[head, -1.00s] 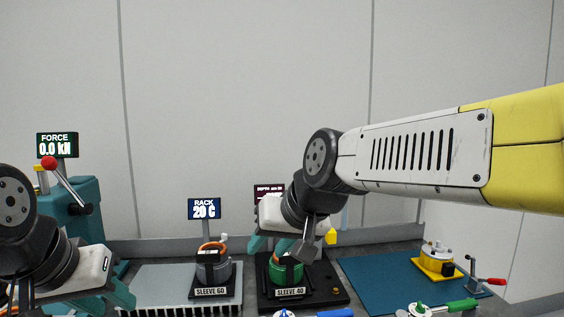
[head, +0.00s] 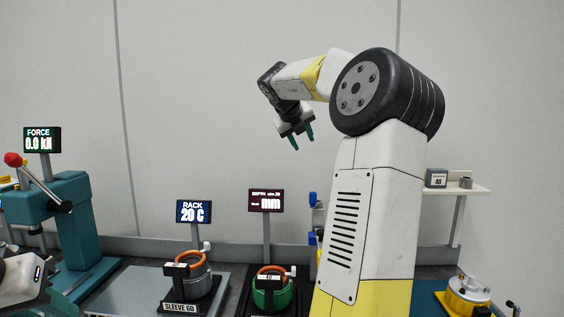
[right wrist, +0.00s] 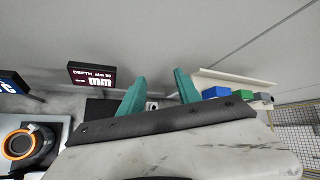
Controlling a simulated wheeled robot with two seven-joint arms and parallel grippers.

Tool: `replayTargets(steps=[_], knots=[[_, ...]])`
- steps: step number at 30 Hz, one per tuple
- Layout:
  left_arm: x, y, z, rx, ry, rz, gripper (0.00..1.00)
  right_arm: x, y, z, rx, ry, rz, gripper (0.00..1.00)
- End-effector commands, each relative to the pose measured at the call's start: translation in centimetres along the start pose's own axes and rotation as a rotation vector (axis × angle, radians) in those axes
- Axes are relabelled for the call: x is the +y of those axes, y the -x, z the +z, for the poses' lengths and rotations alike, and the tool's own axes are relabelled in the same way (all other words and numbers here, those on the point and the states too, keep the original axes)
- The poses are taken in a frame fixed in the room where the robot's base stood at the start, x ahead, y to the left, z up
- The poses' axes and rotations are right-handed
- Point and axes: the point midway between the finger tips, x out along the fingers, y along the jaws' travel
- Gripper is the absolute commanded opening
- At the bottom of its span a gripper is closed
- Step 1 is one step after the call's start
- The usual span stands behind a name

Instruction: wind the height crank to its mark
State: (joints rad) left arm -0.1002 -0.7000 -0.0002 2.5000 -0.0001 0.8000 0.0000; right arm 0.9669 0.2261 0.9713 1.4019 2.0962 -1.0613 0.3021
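I cannot pick out the height crank or its mark with certainty. A press with a red-knobbed lever (head: 35,178) stands at the left in the head view. A small pale knob (head: 207,246) shows beside the SLEEVE 60 stand. My right gripper (head: 302,138) is raised high in front of the wall, its two teal fingers apart and empty. The right wrist view (right wrist: 158,88) also shows the fingers spread. My left wrist (head: 20,280) is at the lower left edge, and whether its fingers are apart cannot be seen.
The RACK display (head: 194,211) reads 20 C. The depth display (head: 266,200) stands behind a green sleeve (head: 271,295). A shelf (head: 465,188) with small blocks is on the right wall. A yellow-based fixture (head: 466,295) sits lower right. My right arm hides the bench centre-right.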

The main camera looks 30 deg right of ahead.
Motion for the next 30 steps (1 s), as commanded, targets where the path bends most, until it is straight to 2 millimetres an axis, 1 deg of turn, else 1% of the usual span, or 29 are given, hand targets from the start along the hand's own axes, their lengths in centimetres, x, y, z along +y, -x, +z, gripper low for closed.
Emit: replayTargets(steps=[1,3,6,7,9,14,30], knots=[[0.0,0.0,0.0,0.000,0.000,0.000,0.36,-0.4,-1.5,-2.1,0.098,-0.109,0.074,0.40],[0.0,0.0,0.0,0.000,0.000,0.000,0.36,-0.3,-2.2,-4.4,0.211,-0.223,0.169,0.40],[0.0,0.0,0.0,0.000,0.000,0.000,0.36,0.1,-2.3,-6.5,0.325,-0.330,0.278,0.40],[0.0,0.0,0.0,0.000,0.000,0.000,0.36,0.1,-2.2,-6.9,0.348,-0.352,0.302,0.40],[0.0,0.0,0.0,0.000,0.000,0.000,0.36,0.3,-2.0,-7.6,0.387,-0.384,0.343,0.40],[0.0,0.0,0.0,0.000,0.000,0.000,0.36,0.7,-2.1,-8.2,0.412,-0.402,0.371,0.40],[0.0,0.0,0.0,0.000,0.000,0.000,0.36,3.2,-5.4,-11.2,0.411,-0.398,0.367,0.40]])
